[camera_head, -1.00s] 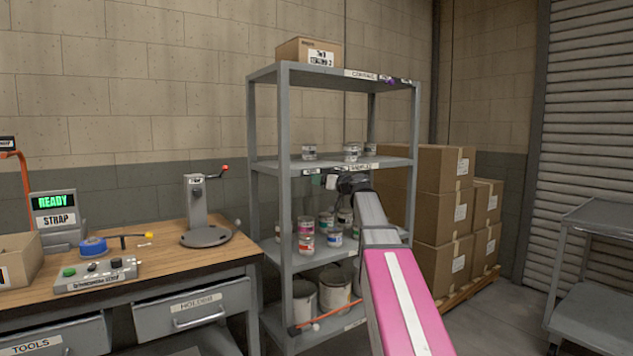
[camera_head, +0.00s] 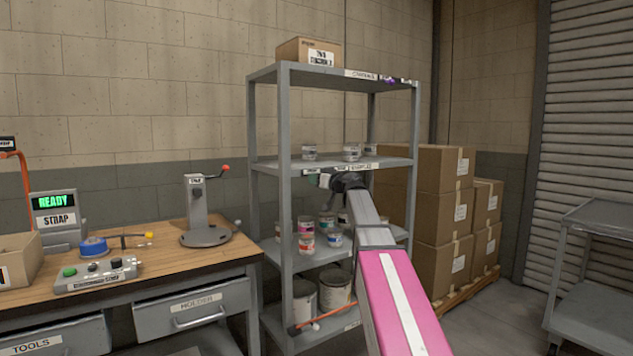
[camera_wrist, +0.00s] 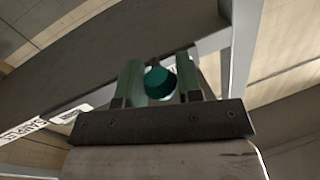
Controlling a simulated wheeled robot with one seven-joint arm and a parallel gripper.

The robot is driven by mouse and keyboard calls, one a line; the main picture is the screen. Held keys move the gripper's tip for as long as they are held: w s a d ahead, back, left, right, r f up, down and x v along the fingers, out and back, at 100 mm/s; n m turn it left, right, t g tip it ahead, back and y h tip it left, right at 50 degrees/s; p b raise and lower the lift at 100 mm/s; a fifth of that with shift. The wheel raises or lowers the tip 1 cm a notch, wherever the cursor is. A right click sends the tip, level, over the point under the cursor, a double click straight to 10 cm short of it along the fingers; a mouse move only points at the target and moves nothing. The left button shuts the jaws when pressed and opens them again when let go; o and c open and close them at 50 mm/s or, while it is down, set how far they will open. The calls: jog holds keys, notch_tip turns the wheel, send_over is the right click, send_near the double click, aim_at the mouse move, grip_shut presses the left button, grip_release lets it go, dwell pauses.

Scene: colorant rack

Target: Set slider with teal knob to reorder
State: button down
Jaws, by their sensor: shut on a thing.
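The teal knob (camera_wrist: 160,82) shows in the wrist view between the two fingers of my gripper (camera_wrist: 160,88), which is shut on it. In the head view my gripper (camera_head: 324,181) is at the front edge of the middle shelf (camera_head: 290,172), just below its label strip. The knob cannot be made out there, and the slider's track and position marks are too small or hidden to read. A "SAMPLES" label (camera_wrist: 30,130) shows on the shelf edge at the left of the wrist view.
Cans stand on the middle shelf above my gripper and on the lower shelf (camera_head: 300,262) beneath it. A purple knob (camera_head: 390,80) is on the top shelf's edge. A workbench (camera_head: 170,262) stands at left; stacked cartons (camera_head: 440,205) stand behind at right.

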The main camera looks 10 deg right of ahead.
jog(key=w+d, duration=0.3)
jog(key=d, duration=0.4)
jog(key=w+d, duration=0.3)
jog(key=d, duration=0.3)
jog(key=shift+w+d, duration=0.25)
jog(key=shift+d, duration=0.15)
jog(key=c, duration=0.8)
grip_release()
jog(key=shift+d, duration=0.15)
jog(key=shift+s, duration=0.1)
jog(key=v, duration=1)
jog(key=shift+s+d, duration=0.2)
